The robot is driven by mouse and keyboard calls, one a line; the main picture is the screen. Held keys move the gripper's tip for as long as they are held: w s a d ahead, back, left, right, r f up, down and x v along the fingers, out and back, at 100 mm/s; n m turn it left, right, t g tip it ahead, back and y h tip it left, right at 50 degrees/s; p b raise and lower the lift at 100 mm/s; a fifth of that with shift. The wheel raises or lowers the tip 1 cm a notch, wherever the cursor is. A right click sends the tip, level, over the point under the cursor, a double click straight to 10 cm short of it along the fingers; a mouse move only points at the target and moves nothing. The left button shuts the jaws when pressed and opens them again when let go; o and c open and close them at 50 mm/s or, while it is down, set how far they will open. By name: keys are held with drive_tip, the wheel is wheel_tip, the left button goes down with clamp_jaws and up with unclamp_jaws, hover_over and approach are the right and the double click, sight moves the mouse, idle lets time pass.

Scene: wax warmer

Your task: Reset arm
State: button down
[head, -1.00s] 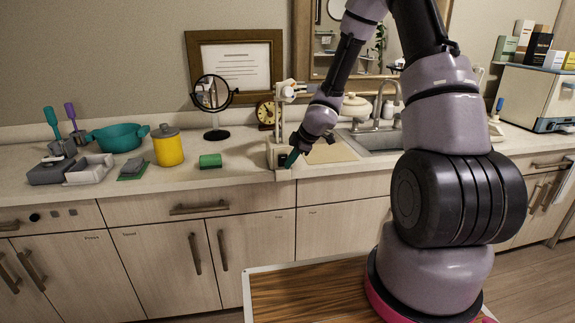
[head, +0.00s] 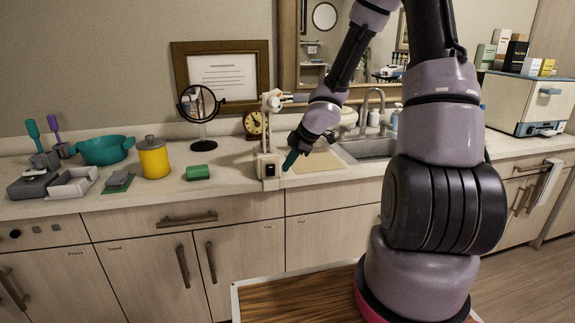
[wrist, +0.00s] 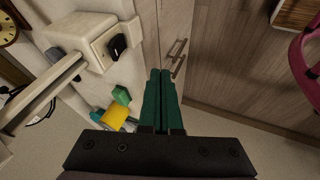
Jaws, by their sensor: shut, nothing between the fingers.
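My gripper (head: 290,160) is above the counter's front edge, just right of the white wax warmer stand (head: 268,168). Its green fingers (wrist: 163,100) are together and empty in the wrist view. The white warmer box with a black knob (wrist: 117,46) shows at the upper left of the wrist view, apart from the fingers. My arm reaches down from the upper right in the head view.
On the counter (head: 232,178) stand a green block (head: 197,173), a yellow canister (head: 153,158), a teal pot (head: 105,150), a round mirror (head: 199,105) and a clock (head: 252,123). A sink (head: 368,148) lies behind my arm. Drawers and cabinets are below.

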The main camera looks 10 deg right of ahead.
drive_tip(key=s+d+r+m+t+h, duration=0.1)
drive_tip(key=s+d+r+m+h, duration=0.15)
drive_tip(key=d+r+m, duration=0.45)
drive_tip(key=s+d+r+m+t+h, duration=0.1)
drive_tip(key=s+d+r+m+h, duration=0.2)
drive_tip(key=r, duration=0.7)
drive_tip(key=s+a+r+m+y, duration=0.1)
drive_tip(key=s+a+r+m, duration=0.1)
drive_tip(key=s+r+m, duration=0.3)
drive_tip(key=s+a+r+m+y, duration=0.2)
drive_tip(key=s+r+m, duration=0.4)
drive_tip(key=s, duration=0.8)
drive_tip(key=shift+a+r, duration=0.6)
drive_tip(key=shift+a, duration=0.25)
drive_tip(key=shift+y, duration=0.25)
